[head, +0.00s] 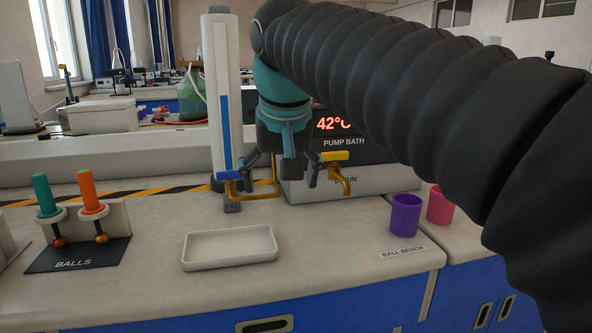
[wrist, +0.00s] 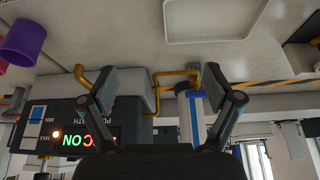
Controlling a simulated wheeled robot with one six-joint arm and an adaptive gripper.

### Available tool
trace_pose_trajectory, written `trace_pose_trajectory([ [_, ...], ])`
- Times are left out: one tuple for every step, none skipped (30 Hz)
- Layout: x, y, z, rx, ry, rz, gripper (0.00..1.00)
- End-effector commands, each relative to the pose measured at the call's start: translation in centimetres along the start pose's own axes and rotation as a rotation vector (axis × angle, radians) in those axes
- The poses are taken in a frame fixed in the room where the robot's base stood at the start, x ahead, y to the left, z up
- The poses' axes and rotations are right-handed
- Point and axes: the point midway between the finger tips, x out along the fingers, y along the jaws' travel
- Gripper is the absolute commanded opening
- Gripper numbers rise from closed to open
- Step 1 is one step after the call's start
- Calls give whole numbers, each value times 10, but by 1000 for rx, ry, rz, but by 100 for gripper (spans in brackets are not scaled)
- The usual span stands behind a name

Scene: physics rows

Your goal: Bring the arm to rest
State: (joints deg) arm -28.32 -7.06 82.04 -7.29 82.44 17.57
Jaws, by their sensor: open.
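My gripper (head: 283,178) hangs pointing down in front of the pump bath (head: 350,178), at the end of my dark, ribbed arm, which crosses the upper right of the head view. Its two fingers are spread wide with nothing between them. In the wrist view my gripper (wrist: 157,82) also shows open and empty, with bare bench top and brass pipework beyond the fingertips. The fingers overlap the pipes in the picture; I cannot tell how close they are.
A brass tap with a yellow handle (head: 335,156) and a blue handle (head: 228,175) are near the fingers. A white tray (head: 230,247), purple cup (head: 405,215), pink cup (head: 440,206) and ball stand (head: 78,258) stand on the bench.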

Motion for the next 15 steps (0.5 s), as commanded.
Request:
trace_pose_trajectory([
  [5,18,15,14,3,6,90],
  [9,27,23,19,6,7,90],
  [15,39,35,26,10,9,90],
  [20,48,44,31,13,11,90],
  [25,56,54,35,15,14,90],
  [32,66,67,44,19,17,90],
  [37,74,77,49,22,19,90],
  [42,81,87,56,25,20,90],
  [50,90,102,63,30,24,90],
  [56,96,113,70,32,27,90],
  [61,103,125,77,36,31,90],
  [70,110,140,86,40,34,90],
  [76,116,152,93,45,37,90],
  [83,121,164,100,47,41,90],
  [92,127,180,110,52,46,90],
])
